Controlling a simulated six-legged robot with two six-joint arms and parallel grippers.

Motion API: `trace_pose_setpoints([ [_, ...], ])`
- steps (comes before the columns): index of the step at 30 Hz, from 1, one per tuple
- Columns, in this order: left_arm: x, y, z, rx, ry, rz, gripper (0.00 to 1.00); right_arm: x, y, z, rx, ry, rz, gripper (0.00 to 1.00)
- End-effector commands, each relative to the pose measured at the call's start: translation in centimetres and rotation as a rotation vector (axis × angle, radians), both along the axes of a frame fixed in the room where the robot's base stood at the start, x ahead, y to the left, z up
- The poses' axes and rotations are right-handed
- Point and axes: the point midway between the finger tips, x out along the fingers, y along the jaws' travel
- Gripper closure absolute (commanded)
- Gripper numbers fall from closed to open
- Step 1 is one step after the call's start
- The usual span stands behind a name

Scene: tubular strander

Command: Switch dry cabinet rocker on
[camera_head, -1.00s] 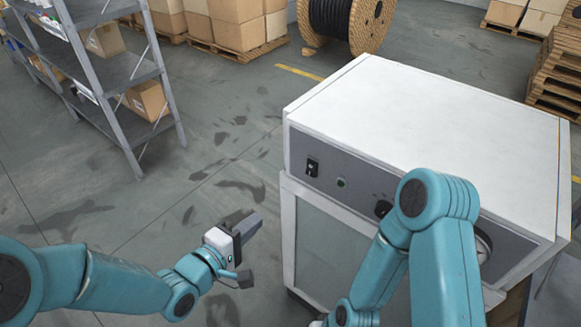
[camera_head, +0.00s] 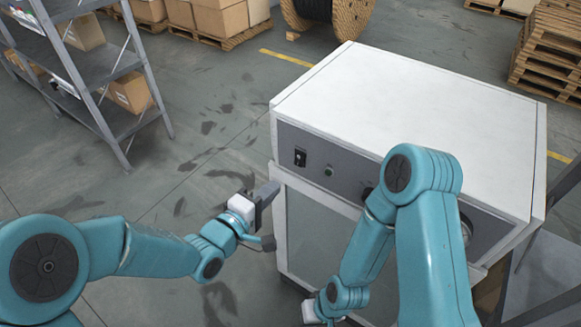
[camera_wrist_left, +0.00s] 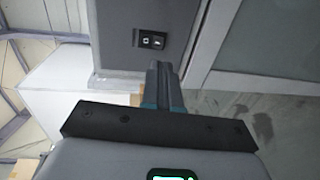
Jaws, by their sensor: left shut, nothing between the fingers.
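The dry cabinet (camera_head: 410,100) is a white box with a grey front panel. My left gripper (camera_head: 269,190) is shut and empty, below and left of the rocker, near the cabinet's front left edge. In the left wrist view the rocker (camera_wrist_left: 152,40) shows just beyond the shut fingertips (camera_wrist_left: 161,66), with a gap between them. I cannot tell which way the rocker is tipped. Only the white body of my right gripper (camera_head: 312,312) shows at the bottom edge; its fingers are hidden.
My right arm crosses in front of the panel and hides part of a dark knob (camera_head: 367,192) and a round gauge (camera_head: 466,228). A grey shelf rack (camera_head: 95,75) with boxes stands at the left. Open floor (camera_head: 190,150) lies between rack and cabinet.

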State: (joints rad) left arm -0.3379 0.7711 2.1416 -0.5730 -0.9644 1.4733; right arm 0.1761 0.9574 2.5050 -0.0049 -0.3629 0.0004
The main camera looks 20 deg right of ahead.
Motion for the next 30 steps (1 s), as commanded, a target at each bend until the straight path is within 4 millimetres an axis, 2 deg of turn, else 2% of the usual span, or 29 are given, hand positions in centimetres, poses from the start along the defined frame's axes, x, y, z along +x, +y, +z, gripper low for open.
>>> trace_pose_setpoints([
  [6,2.9,-3.7,-0.4,0.000,0.002,-0.001,1.00,0.0,0.0,1.6,0.000,0.000,0.000,1.00],
  [12,4.7,-5.8,-0.9,0.001,0.001,0.000,1.00,0.0,0.0,2.6,0.000,0.000,0.000,1.00],
  [18,5.3,-6.6,-1.1,0.000,0.000,0.000,1.00,0.0,0.0,2.8,0.000,0.000,0.000,1.00],
  [26,5.3,-6.6,-1.2,0.000,0.000,0.000,1.00,0.0,0.0,2.7,0.000,0.000,0.000,1.00],
  [30,5.4,-6.7,-1.7,-0.010,-0.008,0.001,1.00,0.0,0.0,1.7,0.000,0.000,0.000,1.00],
])
